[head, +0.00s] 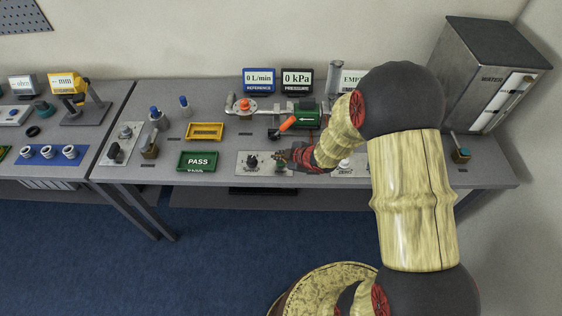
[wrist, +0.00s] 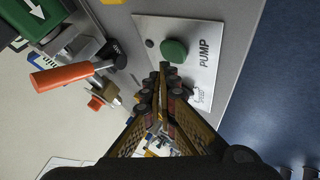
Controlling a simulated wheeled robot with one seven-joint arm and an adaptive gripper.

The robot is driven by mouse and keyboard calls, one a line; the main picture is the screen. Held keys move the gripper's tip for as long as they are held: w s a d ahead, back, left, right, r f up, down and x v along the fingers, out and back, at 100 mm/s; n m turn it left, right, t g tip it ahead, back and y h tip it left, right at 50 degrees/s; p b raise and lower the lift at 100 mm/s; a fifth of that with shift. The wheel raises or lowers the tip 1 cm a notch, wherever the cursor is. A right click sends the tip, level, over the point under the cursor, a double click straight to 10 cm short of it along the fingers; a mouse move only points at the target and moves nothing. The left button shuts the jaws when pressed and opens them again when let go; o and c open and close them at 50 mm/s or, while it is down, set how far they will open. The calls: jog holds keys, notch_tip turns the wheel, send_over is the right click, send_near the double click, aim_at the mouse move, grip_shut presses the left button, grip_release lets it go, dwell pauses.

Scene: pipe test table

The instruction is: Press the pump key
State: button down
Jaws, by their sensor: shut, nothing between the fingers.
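The pump key is a round green button (wrist: 174,52) on a pale plate (wrist: 201,30) marked PUMP in the wrist view. In the head view the plate (head: 244,169) lies near the table's front edge, and my gripper hides part of it. My gripper (wrist: 166,70) is shut and empty, its tips just beside the green key in the wrist view. I cannot tell whether they touch it. My gripper (head: 281,156) also shows low over the plate in the head view.
An orange-handled valve (wrist: 60,77) on a pipe stands close to my gripper. Behind, displays read 0 L/min (head: 258,78) and 0 kPa (head: 297,78). A green PASS tray (head: 198,171) and a yellow tray (head: 205,124) lie left. A tall grey cabinet (head: 490,65) stands right.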

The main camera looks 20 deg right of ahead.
aim_at(280, 163)
jog(key=shift+f, duration=0.1)
jog(key=shift+f+b, duration=0.3)
jog(key=shift+f, duration=0.05)
jog(key=shift+f+b, duration=0.35)
jog(key=shift+f, duration=0.05)
dwell(0.9)
jog(key=shift+r, duration=0.1)
jog(key=shift+r+p, duration=0.75)
notch_tip(280, 163, up, 5)
jog(key=p, duration=0.4)
jog(key=shift+p, duration=0.3)
dwell(0.7)
